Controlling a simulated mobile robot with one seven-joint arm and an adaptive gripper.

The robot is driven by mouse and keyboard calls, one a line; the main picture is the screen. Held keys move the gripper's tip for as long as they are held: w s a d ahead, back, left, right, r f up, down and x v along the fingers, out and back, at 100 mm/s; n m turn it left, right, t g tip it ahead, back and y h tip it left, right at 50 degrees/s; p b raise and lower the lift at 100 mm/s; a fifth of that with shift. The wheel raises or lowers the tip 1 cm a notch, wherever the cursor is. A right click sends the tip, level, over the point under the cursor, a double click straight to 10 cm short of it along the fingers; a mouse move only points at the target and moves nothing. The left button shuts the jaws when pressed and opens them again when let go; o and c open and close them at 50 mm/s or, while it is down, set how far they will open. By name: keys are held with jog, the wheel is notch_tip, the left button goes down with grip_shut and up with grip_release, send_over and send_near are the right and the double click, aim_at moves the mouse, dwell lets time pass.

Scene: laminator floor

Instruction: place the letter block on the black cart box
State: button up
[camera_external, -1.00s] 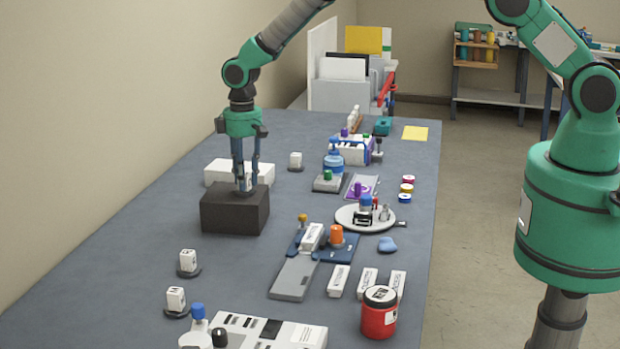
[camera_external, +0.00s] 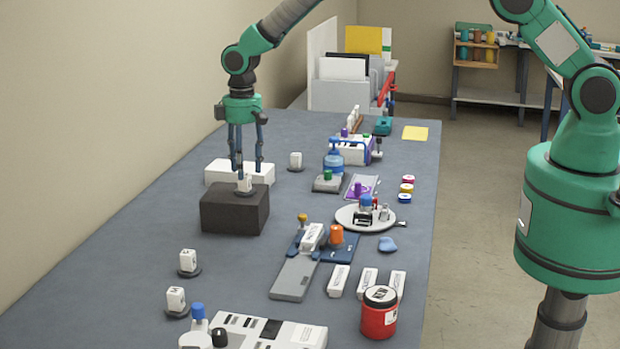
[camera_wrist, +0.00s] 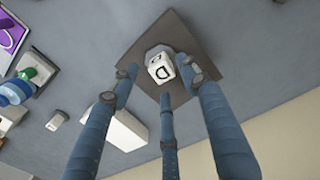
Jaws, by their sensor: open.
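The letter block (camera_external: 245,184) is a small white cube on a dark round base. It rests on top of the black cart box (camera_external: 234,214), a dark box at the left of the table. In the wrist view the block (camera_wrist: 161,69) shows a dark letter, and the brown-grey top of the box (camera_wrist: 148,40) lies around it. My gripper (camera_external: 247,166) is just above the block with its fingers spread and apart from it. In the wrist view my gripper's three blue fingers (camera_wrist: 165,85) stand open around the block.
A white box (camera_external: 222,173) stands right behind the black box. Another block on a dark base (camera_external: 295,161) stands farther back. Two similar blocks (camera_external: 188,262) are at the front left. Bottles, a round tray (camera_external: 350,216) and a red jar (camera_external: 379,312) fill the right side.

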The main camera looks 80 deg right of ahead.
notch_tip(320, 180, up, 9)
jog(key=shift+f, duration=0.15)
dwell(0.8)
notch_tip(320, 180, up, 19)
jog(key=t, duration=0.1)
send_over(245, 173)
jog(key=s+a, duration=0.3)
jog(key=s, duration=0.7)
jog(key=s+a+r+t, duration=0.1)
jog(key=s+r+t, duration=0.1)
jog(key=s+r, duration=0.9)
jog(key=s+a+r+t, duration=0.1)
jog(key=s+r, duration=0.2)
jog(key=s, duration=0.5)
jog(key=s+a+r, duration=0.1)
jog(key=s+r, duration=0.1)
jog(key=s, duration=0.6)
jog(key=s+f+m+t, duration=0.1)
jog(key=s+f, duration=0.1)
jog(key=s, duration=1.6)
jog(key=shift+s+a+t, duration=0.15)
jog(key=shift+a+t, duration=0.15)
jog(key=shift+b, duration=0.3)
